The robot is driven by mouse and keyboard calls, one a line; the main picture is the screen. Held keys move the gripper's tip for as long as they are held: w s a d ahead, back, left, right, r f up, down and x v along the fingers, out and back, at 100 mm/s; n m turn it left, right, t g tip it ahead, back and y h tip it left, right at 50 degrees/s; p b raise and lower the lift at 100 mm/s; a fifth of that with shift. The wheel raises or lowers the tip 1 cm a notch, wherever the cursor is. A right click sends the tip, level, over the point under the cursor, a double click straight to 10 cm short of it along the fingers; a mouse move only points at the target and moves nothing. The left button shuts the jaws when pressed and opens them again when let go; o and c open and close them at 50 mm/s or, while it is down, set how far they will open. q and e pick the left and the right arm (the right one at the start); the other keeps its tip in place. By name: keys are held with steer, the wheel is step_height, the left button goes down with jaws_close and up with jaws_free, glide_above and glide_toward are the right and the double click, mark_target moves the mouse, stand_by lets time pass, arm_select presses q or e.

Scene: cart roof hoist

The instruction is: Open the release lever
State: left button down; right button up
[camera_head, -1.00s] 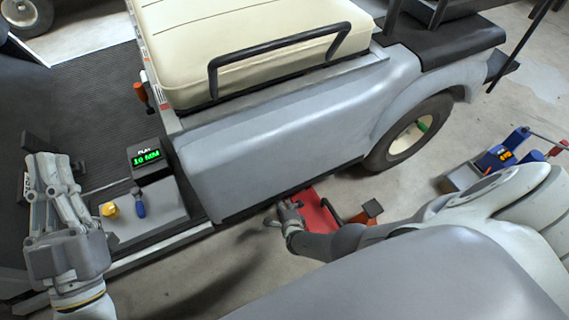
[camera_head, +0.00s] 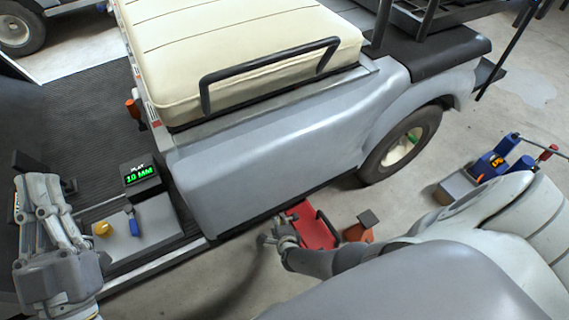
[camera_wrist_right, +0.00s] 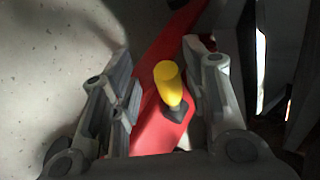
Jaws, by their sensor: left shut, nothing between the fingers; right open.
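A short lever with a yellow grip (camera_wrist_right: 168,76), apparently the release lever, stands on the red jack (camera_wrist_right: 160,132) in the right wrist view. My right gripper (camera_wrist_right: 165,72) is open, with a finger on each side of the lever and visible gaps to it. In the head view, my right gripper (camera_head: 270,239) is low beside the cart, at the left end of the red jack (camera_head: 312,226); the lever is not discernible there. My left gripper (camera_head: 40,185) is shut and empty at the far left, over the cart's floor.
The grey cart body (camera_head: 265,150) with its cream seat (camera_head: 240,45) stands close behind the jack. A display (camera_head: 139,174) reads 10 MM, near a yellow knob (camera_head: 102,229) and a blue-handled tool (camera_head: 134,222). A blue device (camera_head: 488,166) stands on the floor at right.

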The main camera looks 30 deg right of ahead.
steer(key=v, duration=1.1)
steer(key=shift+r, duration=0.35)
steer(key=shift+d, duration=0.15)
stand_by(0.4)
